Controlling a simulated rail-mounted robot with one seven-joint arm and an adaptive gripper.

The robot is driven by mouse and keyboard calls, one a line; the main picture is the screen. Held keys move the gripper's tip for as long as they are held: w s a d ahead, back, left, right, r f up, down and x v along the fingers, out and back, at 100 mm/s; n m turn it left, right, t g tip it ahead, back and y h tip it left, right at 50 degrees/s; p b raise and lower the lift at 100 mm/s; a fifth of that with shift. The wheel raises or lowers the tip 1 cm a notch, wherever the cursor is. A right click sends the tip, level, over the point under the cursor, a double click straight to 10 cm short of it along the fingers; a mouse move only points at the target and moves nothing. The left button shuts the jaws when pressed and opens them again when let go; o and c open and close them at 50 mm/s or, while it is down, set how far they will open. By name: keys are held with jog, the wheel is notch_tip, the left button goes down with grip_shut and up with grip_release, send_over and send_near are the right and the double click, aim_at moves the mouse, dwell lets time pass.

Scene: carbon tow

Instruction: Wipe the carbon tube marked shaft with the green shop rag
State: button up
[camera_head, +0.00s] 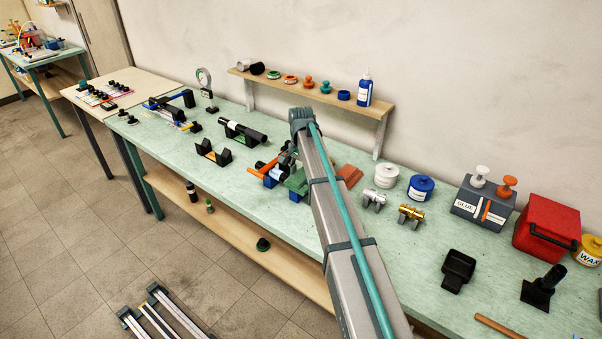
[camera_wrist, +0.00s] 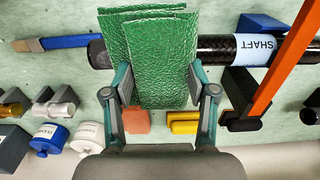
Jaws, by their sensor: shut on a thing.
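The green shop rag (camera_wrist: 150,45) is pinched between the fingers of my gripper (camera_wrist: 158,82). It also shows in the head view (camera_head: 296,183), beneath the end of my arm. The black carbon tube (camera_wrist: 213,49) lies crosswise under the rag in the wrist view, with a pale blue label (camera_wrist: 257,49) reading SHAFT to the right of the rag. The rag covers part of the tube. I cannot tell whether the rag presses on it. In the head view my arm hides most of the tube and the gripper.
An orange-handled tool (camera_wrist: 286,62) crosses close to the right of the label. A reddish-brown pad (camera_wrist: 136,121) and yellow blocks (camera_wrist: 184,123) lie near the fingers. Lidded jars (camera_wrist: 48,139) stand at lower left. Black cradles (camera_head: 213,152) sit left on the green bench (camera_head: 330,225).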

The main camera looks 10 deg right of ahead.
jog(key=o, duration=0.7)
jog(key=shift+f, duration=0.1)
jog(key=shift+r+p, duration=0.3)
jog(key=shift+r, duration=0.1)
jog(key=c, duration=0.8)
jog(key=shift+s+d, duration=0.1)
jog(key=shift+s, duration=0.05)
